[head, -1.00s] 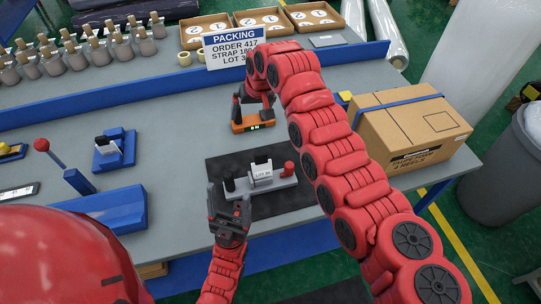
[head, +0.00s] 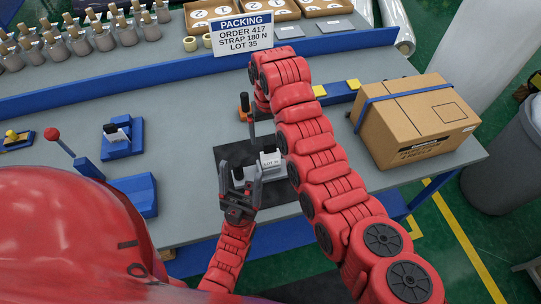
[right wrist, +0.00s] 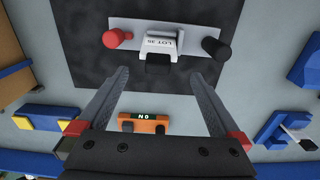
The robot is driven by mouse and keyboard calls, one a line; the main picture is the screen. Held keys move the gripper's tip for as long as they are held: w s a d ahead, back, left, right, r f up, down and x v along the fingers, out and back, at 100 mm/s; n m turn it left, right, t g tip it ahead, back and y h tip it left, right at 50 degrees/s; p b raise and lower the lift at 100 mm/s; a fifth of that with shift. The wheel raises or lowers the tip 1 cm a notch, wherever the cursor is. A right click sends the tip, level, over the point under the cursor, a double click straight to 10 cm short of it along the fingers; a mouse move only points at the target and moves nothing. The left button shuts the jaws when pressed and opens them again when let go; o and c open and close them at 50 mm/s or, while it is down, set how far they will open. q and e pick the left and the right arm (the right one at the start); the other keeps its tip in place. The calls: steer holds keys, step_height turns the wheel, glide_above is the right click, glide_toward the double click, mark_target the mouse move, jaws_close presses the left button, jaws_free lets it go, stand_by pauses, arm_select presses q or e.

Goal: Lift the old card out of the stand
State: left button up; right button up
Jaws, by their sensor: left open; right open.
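The grey stand (right wrist: 188,28) lies on a black mat (right wrist: 85,70), with a red knob at one end and a black knob at the other. A white card holder or card (right wrist: 160,42) marked "LOT" and a number stands in its middle, with a black piece (right wrist: 158,62) on it. The card also shows in the head view (head: 270,159). My right gripper (right wrist: 160,78) is open, its fingertips apart in front of the black piece and not touching it. In the head view my arm partly hides it. My left gripper (head: 240,180) is open beside the stand's left end.
An orange device (right wrist: 145,124) with a display stands behind the stand. A blue holder (head: 121,138) and a red-knobbed lever (head: 53,134) are at left. A cardboard box (head: 418,125) is at right. A packing sign (head: 243,34) stands at the back.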

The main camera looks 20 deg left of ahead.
mark_target(270, 146)
step_height(270, 146, down, 2)
steer(key=f+p, duration=0.1)
steer(key=f, duration=0.1)
steer(key=f+p, duration=0.1)
steer(key=p, duration=0.1)
steer(key=shift+d+f, duration=0.2)
steer(key=shift+f, duration=0.15)
steer(key=shift+f+p, duration=0.3)
steer(key=shift+f, duration=0.5)
steer(key=c, duration=1.2)
steer(key=shift+r, duration=0.1)
